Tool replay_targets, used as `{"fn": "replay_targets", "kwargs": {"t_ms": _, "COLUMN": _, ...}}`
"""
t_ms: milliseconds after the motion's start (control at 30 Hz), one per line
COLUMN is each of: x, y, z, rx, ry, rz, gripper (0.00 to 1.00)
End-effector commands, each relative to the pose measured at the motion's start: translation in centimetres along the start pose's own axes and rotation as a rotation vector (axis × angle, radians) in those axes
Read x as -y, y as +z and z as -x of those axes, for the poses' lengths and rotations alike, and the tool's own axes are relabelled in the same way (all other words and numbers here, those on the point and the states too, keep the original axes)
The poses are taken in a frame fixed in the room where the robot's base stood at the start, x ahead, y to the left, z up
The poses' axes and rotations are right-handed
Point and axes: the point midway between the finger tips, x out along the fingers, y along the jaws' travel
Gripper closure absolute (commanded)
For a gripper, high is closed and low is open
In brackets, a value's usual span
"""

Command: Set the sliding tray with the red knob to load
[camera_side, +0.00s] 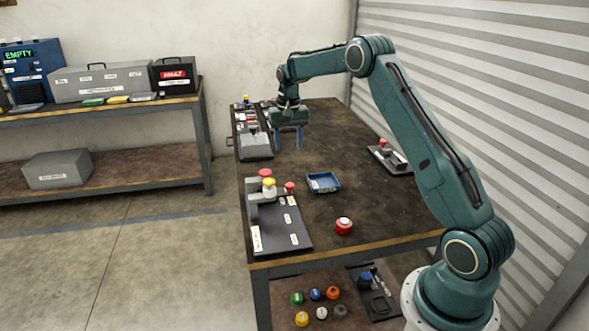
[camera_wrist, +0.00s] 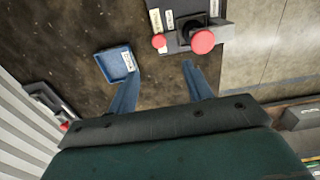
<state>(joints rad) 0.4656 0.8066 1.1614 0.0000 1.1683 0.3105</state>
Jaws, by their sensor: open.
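My gripper (camera_side: 288,145) is open and empty above the far part of the table, fingers pointing down. In the wrist view my gripper (camera_wrist: 160,80) shows two blue fingers spread apart. Red knobs show at two fixtures. The near-left fixture, a dark labelled plate (camera_side: 285,232), has a large red knob (camera_side: 266,173), a smaller red knob (camera_side: 290,188) and a yellow one. The right fixture (camera_side: 396,160) has a red knob (camera_side: 384,143). I cannot tell which is the sliding tray or read its load label. The wrist view shows the large red knob (camera_wrist: 203,41) and smaller one (camera_wrist: 159,41).
A blue tray (camera_side: 323,183) and a red-and-white button (camera_side: 344,226) lie on the table (camera_side: 330,148). Grey boxes (camera_side: 256,147) line its far-left edge. The table's middle is mostly clear. A corrugated wall (camera_side: 480,90) stands at right.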

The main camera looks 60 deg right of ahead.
Motion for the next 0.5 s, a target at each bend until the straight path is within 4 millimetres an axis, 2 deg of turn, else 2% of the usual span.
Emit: {"fn": "replay_targets", "kwargs": {"t_ms": 500, "x": -0.2, "y": -0.4, "z": -1.5, "rx": 0.006, "ry": 0.002, "rz": -0.01, "gripper": 0.5}}
